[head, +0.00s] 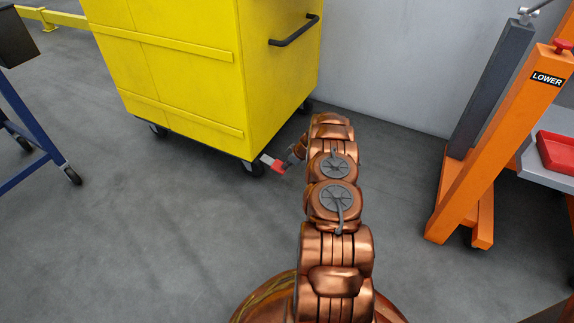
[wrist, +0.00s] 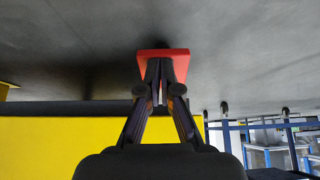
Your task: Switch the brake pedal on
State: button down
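The red brake pedal (head: 276,166) sticks out low beside the caster at the near corner of the yellow cart (head: 190,60). In the head view my gripper (head: 290,160) is just right of the pedal, low over the floor and partly hidden by my copper arm. In the wrist view the red pedal (wrist: 160,53) lies at the tips of my gripper (wrist: 160,75). The two fingers are closed together with only a thin slit between them. They overlap the pedal in the picture; I cannot tell whether they touch it.
An orange lifter (head: 500,130) marked LOWER, with a red tray (head: 557,150), stands at the right. A blue-legged frame (head: 30,140) is at the far left. A grey wall (head: 400,60) stands behind. Bare floor (head: 150,230) lies in front of the cart.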

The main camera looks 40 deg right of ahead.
jog(key=s+d+r+p, duration=0.3)
jog(key=s+r, duration=0.6)
jog(key=shift+d, duration=0.25)
dwell(0.6)
